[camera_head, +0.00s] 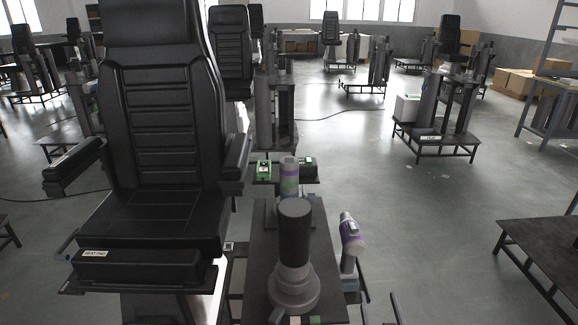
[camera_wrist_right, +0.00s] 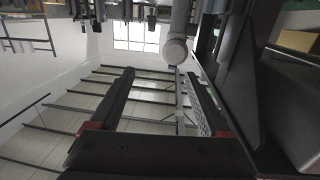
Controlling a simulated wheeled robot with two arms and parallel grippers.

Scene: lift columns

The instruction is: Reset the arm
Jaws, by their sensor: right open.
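My right gripper (camera_wrist_right: 158,76) shows in the right wrist view with its two dark fingers spread wide apart. Nothing is between the fingers, so it is open and empty. Past them are bright windows and a pale ceiling with dark beams. In the head view a grey arm part with a purple band (camera_head: 351,236) stands right of the middle, and I cannot make out its fingers there. My left gripper is not seen in either view.
A large black seat (camera_head: 160,130) fills the left of the head view. A black stand (camera_head: 322,245) in the middle bears a dark cylinder (camera_head: 294,232) on a grey base. A low dark table (camera_head: 545,245) is at the right edge. Open grey floor (camera_head: 440,220) lies between them.

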